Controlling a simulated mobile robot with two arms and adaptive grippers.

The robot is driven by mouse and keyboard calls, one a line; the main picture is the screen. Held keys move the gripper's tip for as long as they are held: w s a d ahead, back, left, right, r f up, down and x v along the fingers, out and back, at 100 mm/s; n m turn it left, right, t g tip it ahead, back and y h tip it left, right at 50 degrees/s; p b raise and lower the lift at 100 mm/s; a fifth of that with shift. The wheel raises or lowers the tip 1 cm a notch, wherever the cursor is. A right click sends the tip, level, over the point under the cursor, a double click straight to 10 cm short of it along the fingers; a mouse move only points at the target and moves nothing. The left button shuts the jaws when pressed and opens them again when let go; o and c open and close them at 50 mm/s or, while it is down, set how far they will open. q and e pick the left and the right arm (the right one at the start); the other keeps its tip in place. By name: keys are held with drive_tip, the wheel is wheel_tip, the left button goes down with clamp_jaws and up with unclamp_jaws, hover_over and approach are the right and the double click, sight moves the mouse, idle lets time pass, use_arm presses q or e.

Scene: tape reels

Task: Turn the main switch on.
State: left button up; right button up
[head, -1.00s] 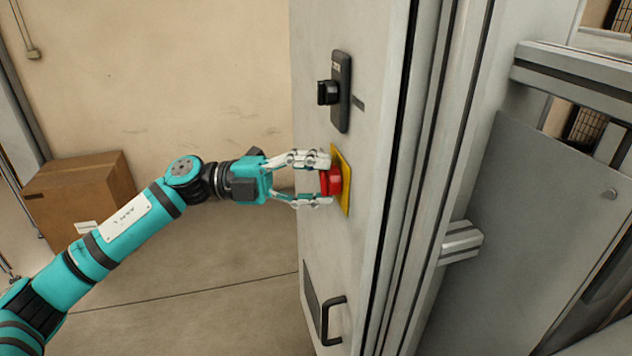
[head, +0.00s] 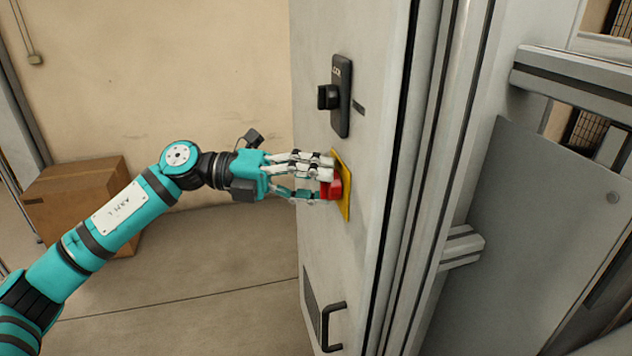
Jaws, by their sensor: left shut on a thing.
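The main switch is a red rotary knob (head: 335,186) on a yellow plate (head: 344,188), mounted on the pale grey cabinet door. My left gripper (head: 328,182) reaches it from the left and is shut on the red knob. Its white fingers cover the knob's left and upper part. The gripper appears rolled about its own axis, with its fingers one above the other at a slant. My right gripper does not show.
A black handle lock (head: 341,96) sits on the door above the knob. A black pull handle (head: 333,326) and a vent (head: 312,302) are lower down. A cardboard box (head: 75,200) stands on the floor at the left. Metal framing (head: 570,75) is at the right.

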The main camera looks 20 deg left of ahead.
use_arm(q)
drive_tip(key=o, duration=1.2)
drive_tip(key=v, duration=1.2)
drive_tip(key=shift+f, duration=0.1)
